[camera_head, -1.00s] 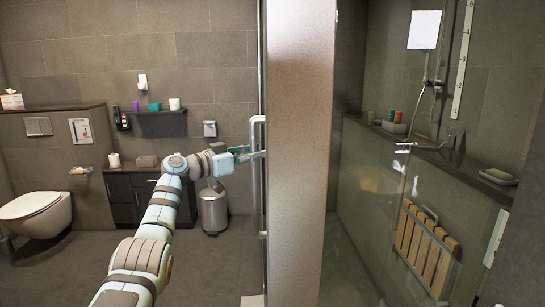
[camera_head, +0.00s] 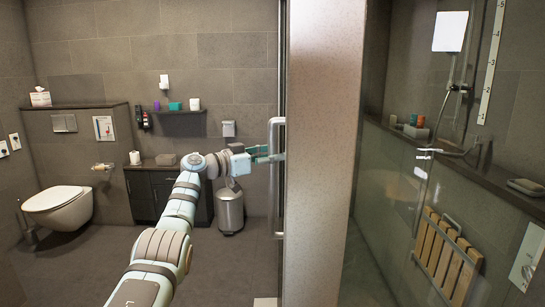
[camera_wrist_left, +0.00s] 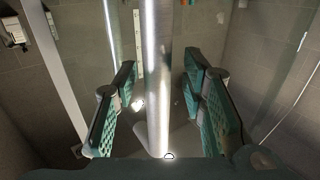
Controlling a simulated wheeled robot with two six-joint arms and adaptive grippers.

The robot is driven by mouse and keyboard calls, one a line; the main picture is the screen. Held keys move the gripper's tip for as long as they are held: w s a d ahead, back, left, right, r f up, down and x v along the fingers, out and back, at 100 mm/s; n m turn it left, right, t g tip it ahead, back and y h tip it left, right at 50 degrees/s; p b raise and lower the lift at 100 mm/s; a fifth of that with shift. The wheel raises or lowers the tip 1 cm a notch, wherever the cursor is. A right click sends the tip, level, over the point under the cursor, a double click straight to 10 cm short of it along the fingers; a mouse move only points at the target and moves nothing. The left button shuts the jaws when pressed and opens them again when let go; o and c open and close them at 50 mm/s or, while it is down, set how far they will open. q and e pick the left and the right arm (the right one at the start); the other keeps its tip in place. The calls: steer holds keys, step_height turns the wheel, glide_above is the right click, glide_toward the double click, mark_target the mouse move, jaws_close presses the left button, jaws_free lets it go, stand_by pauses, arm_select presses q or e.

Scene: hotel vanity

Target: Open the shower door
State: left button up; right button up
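The shower door's vertical metal handle (camera_head: 276,175) stands along the door's edge, left of a wide pale panel. My left gripper (camera_head: 268,153) reaches it from the left at the handle's upper part. In the left wrist view the handle bar (camera_wrist_left: 157,85) runs between the two teal fingers of my left gripper (camera_wrist_left: 165,105), with a gap on each side. The fingers are apart and do not visibly touch the bar. The shower's glass (camera_head: 385,235) shows right of the panel. My right gripper is not in view.
A wide pale panel (camera_head: 325,150) stands right of the handle. A metal bin (camera_head: 229,208) and dark cabinet (camera_head: 150,192) stand behind my left arm. A toilet (camera_head: 60,205) is at the left. A wooden slatted seat (camera_head: 446,255) hangs inside the shower.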

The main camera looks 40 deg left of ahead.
arm_select(q)
steer(key=v, duration=1.2)
steer(key=shift+w, duration=0.1)
